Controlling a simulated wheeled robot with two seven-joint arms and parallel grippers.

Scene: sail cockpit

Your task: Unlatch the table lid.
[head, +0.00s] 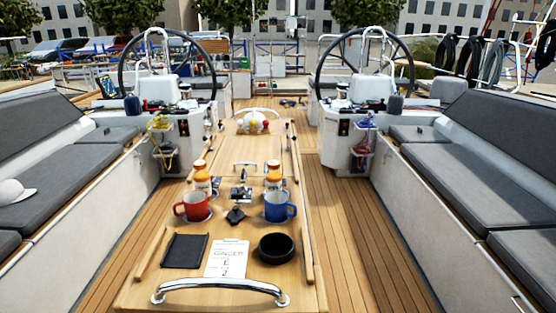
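The wooden cockpit table (160,285) runs lengthwise down the middle of the head view. A small dark-and-chrome fitting (240,193) sits on its centre line between two orange-and-white bottles. A small black piece (235,215) lies just in front of it, between the mugs. I cannot tell for sure which of these is the lid latch, or whether it is fastened. The table top lies flat, with no raised lid visible. Neither of my grippers is in view.
On the table stand a red mug (194,206), a blue mug (279,206), a black bowl (276,248), a dark tray (185,251) and a paper card (227,259). A chrome handrail (220,286) spans the near end. Cushioned benches (70,187) flank clear teak floor.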

